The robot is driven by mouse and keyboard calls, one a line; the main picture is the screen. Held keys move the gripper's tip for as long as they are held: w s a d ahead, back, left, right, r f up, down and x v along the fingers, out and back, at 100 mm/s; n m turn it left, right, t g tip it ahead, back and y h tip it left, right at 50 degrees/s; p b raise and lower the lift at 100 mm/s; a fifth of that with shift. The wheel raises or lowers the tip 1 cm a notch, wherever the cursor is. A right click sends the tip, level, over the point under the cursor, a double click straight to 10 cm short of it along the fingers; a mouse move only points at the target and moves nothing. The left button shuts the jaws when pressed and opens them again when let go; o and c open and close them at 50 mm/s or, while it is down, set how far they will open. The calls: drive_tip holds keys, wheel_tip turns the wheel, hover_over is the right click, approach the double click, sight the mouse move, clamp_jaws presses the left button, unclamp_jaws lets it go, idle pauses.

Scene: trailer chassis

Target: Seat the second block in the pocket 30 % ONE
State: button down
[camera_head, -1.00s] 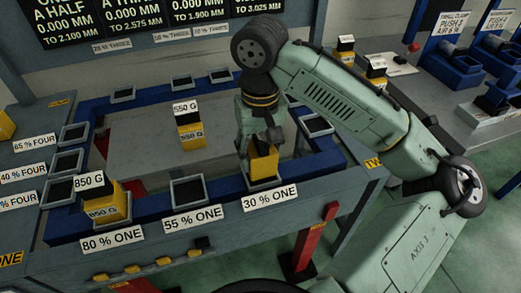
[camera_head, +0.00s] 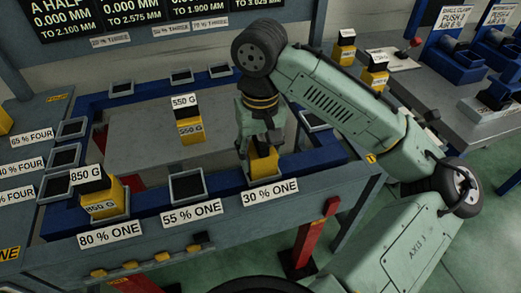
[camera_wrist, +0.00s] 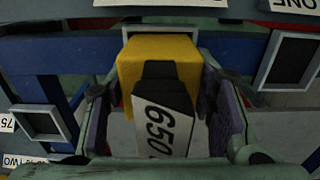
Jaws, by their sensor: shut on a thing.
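My gripper (camera_head: 260,145) is shut on a yellow block (camera_head: 264,167) with a black top. In the wrist view the block (camera_wrist: 143,60) lies between the two fingers, and its black top carries a white label reading 650. The block stands upright at the pocket marked 30 % ONE (camera_head: 248,181), with its lower end at the pocket's grey rim. The wrist view shows part of this rim (camera_wrist: 200,30) behind the block. I cannot tell how deep the block sits. Another yellow block, marked 850 G (camera_head: 103,203), stands in the pocket marked 80 % ONE.
The pocket marked 55 % ONE (camera_head: 172,188) is empty. A 550 G block (camera_head: 190,130) stands on the grey middle plate. Empty pockets line the blue frame (camera_head: 150,202). More blocks (camera_head: 374,77) stand near the bench at the right.

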drive_tip(key=shift+f, duration=0.1)
drive_tip(key=c, duration=0.6)
unclamp_jaws()
drive_tip(key=shift+c, duration=0.2)
wheel_tip(320, 180, up, 12)
drive_tip(key=shift+r, duration=0.1)
drive_tip(key=shift+s, duration=0.15)
